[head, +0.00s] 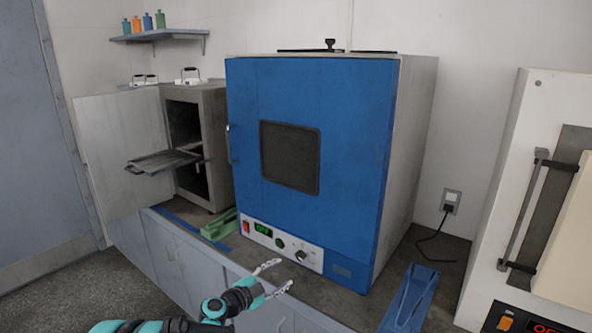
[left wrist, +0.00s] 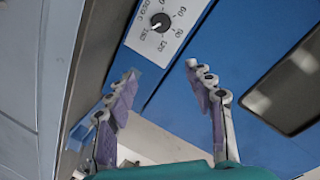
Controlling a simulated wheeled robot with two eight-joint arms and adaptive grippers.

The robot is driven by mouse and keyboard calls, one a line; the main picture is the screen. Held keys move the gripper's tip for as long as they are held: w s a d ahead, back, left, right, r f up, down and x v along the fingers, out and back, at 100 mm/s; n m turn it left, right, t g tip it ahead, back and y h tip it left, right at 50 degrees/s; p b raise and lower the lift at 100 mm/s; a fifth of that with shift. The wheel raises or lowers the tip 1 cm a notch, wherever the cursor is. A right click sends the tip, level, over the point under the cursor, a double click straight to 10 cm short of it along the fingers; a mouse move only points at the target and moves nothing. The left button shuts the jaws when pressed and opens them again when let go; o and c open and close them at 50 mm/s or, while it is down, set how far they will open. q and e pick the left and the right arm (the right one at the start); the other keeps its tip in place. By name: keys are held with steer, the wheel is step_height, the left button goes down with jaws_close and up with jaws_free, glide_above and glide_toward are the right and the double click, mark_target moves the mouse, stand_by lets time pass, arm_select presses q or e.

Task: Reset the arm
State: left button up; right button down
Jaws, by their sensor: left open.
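My left gripper (head: 277,277) is open and empty in the head view, in front of the counter edge and just below the control panel of the blue oven. In the left wrist view its two fingers (left wrist: 160,88) stand apart with nothing between them. The blue oven (head: 350,130) stands shut on the counter. Its panel (head: 283,247) has a red switch, a lit green display and a dial, and the dial (left wrist: 160,22) also shows in the left wrist view. My right gripper is in neither view.
A small grey oven (head: 222,130) stands open at left, with its door (head: 120,150) swung out and a tray (head: 165,160) pulled partway out. A green holder (head: 222,226) and a blue holder (head: 408,298) lie on the counter. A white machine (head: 510,180) stands at right.

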arm_select(q)
steer(key=s+a+r+n+g+y, duration=0.1)
steer(key=s+r+n+g+y, duration=0.15)
steer(key=s, duration=0.55)
steer(key=s+a+r+n+g+y, duration=0.1)
steer(key=s+r+n, duration=0.25)
steer(key=s, duration=0.45)
steer(key=s+a+f+n+y, duration=0.2)
steer(key=s+a+n, duration=0.1)
steer(key=s, duration=0.4)
steer(key=s+a+f+n+g+y, duration=0.1)
steer(key=s+a+n+y, duration=0.1)
steer(key=s, duration=0.5)
steer(key=s+a+f+n+g+y, duration=0.1)
steer(key=s+a+f+n+y, duration=0.1)
steer(key=s+a+n, duration=0.3)
steer(key=s+n, duration=0.1)
steer(key=s, duration=0.2)
steer(key=shift+f, duration=0.3)
steer(key=shift+w+d, duration=0.1)
